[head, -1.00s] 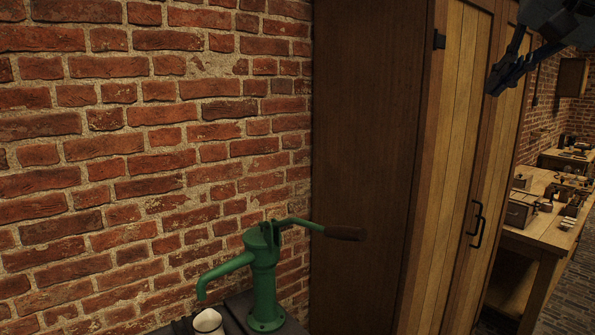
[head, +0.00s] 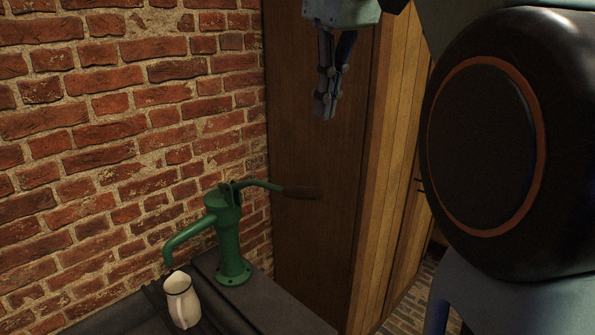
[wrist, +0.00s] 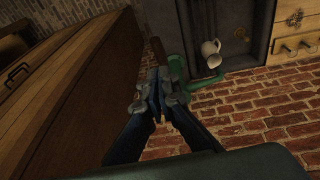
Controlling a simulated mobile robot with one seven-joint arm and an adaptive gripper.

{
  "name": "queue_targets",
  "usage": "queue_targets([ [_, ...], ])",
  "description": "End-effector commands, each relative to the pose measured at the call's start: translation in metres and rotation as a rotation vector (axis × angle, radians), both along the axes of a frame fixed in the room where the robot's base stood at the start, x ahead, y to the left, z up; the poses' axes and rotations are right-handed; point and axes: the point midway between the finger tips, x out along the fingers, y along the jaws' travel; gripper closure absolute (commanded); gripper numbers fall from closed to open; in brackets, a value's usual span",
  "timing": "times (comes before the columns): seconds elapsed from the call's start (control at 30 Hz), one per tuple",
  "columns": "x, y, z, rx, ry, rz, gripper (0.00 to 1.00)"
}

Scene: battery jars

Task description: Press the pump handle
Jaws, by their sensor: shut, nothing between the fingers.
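The green hand pump (head: 229,236) stands upright on a dark counter, its spout to the left. Its handle (head: 302,193) sticks out to the right and ends in a brown wooden grip. My gripper (head: 324,112) is shut and empty, pointing down, above the grip in the head view and apart from it. In the wrist view, my gripper (wrist: 163,98) covers part of the pump (wrist: 180,72), and the brown grip (wrist: 158,50) shows just beyond the fingers. A white jug (head: 182,300) stands below the spout; it also shows in the wrist view (wrist: 210,47).
A brick wall (head: 120,130) rises behind the pump. A tall wooden cabinet (head: 310,235) stands to the right, close behind the handle. The dark counter (head: 262,312) has bare room right of the jug. Drawers (wrist: 298,45) show in the wrist view.

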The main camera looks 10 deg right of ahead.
Motion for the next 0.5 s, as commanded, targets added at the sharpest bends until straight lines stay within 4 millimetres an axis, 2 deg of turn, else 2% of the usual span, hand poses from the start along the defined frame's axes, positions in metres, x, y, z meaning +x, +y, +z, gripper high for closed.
queue_targets([
  [0.23,0.003,0.001,-0.016,0.001,0.001,-0.002,1.0],
  [0.5,0.014,0.005,-0.065,0.002,0.002,-0.003,1.0],
])
